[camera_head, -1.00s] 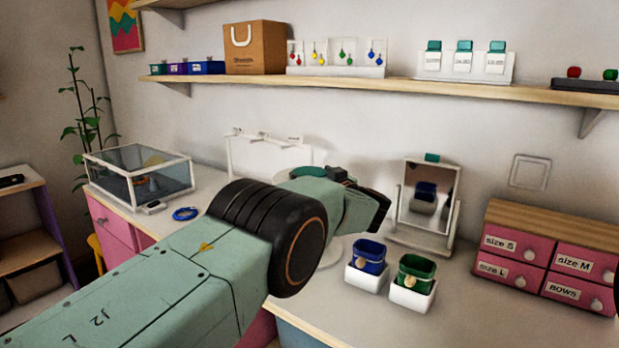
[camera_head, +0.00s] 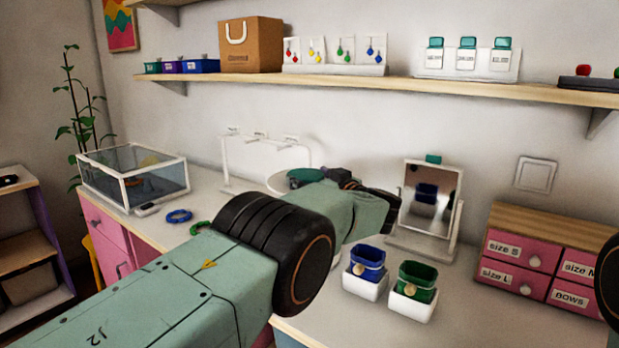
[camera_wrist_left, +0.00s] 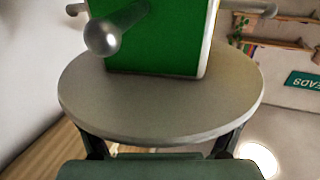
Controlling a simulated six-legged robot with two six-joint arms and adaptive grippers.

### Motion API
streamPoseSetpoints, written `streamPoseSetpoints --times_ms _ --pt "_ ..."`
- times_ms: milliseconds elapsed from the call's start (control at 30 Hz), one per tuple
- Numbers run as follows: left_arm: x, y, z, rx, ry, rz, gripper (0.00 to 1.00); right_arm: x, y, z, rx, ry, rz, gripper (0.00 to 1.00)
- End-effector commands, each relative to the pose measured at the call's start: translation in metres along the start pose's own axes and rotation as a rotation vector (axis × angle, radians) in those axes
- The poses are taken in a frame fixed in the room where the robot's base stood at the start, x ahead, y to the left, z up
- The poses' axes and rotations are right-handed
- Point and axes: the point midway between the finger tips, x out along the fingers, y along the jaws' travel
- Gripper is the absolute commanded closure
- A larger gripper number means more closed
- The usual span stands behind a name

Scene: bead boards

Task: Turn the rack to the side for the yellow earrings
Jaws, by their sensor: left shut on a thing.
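The rack shows close up in the left wrist view: a round grey plate (camera_wrist_left: 160,118) carries an upright block with a green face (camera_wrist_left: 165,45) and pale rim. A grey peg (camera_wrist_left: 105,35) juts from that face, and pegs stick out at both sides. My left gripper (camera_wrist_left: 160,143) is shut on the near edge of the plate. In the head view my left arm and gripper (camera_head: 380,205) cover most of the rack. Yellow earrings (camera_head: 317,50) hang on a white card stand on the wall shelf, between red and green ones. My right gripper is out of view.
A blue box (camera_head: 367,262) and a green box (camera_head: 415,280) stand in white holders right of my left arm. Behind are a mirror (camera_head: 430,200) and pink drawers (camera_head: 515,262). A glass case (camera_head: 135,180) and blue ring (camera_head: 179,216) are left.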

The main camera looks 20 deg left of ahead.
Motion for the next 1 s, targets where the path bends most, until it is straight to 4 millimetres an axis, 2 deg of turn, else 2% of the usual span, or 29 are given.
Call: streamPoseSetpoints --times_ms 33,100,133,300,700,767,1000 --pt "0.001 0.001 -0.007 -0.003 0.009 0.001 0.74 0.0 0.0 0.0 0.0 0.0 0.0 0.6" --pt "0.001 0.001 -0.007 -0.003 0.009 0.001 0.74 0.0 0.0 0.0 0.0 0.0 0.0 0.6" --pt "0.002 0.001 -0.007 -0.004 0.01 0.001 0.15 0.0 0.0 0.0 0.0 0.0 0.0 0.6" --pt "0.002 0.001 -0.004 -0.003 0.006 0.0 0.0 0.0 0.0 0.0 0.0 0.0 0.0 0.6" --pt "0.003 0.001 -0.005 -0.003 0.003 -0.002 0.0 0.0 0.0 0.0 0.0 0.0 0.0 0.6" --pt "0.003 0.001 -0.011 -0.003 0.003 -0.002 0.0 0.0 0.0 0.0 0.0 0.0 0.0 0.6" --pt "0.002 0.001 -0.054 -0.005 0.005 -0.001 0.0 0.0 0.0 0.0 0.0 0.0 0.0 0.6"
